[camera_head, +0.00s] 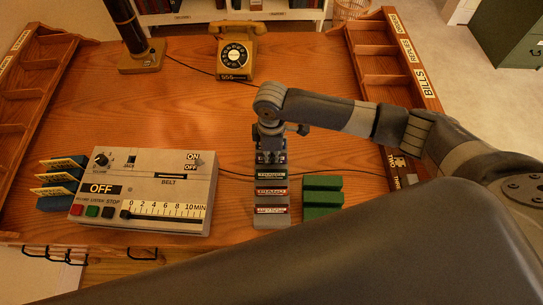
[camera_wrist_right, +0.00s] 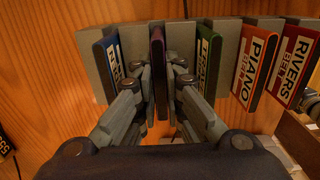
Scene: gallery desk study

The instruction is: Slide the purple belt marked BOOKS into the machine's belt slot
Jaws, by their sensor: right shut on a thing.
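The purple belt (camera_wrist_right: 157,50) stands upright in its slot of the grey rack, between a blue belt and a green one; its lettering is not readable. My right gripper (camera_wrist_right: 160,76) is shut on it, one finger on each side. In the head view my right gripper (camera_head: 270,150) reaches down over the far end of the rack (camera_head: 272,221) and largely hides the purple belt. The beige machine (camera_head: 150,205) lies left of the rack, with a dark slot (camera_head: 175,176) above the word BELT. Its display reads OFF. My left gripper is not in view.
Orange PIANO (camera_wrist_right: 256,68) and red RIVERS (camera_wrist_right: 295,68) belts stand in the rack. Green blocks (camera_head: 322,198) lie right of it, blue blocks with yellow labels (camera_head: 58,182) left of the machine. A yellow telephone (camera_head: 234,55) and a dark post stand behind. The middle desk is clear.

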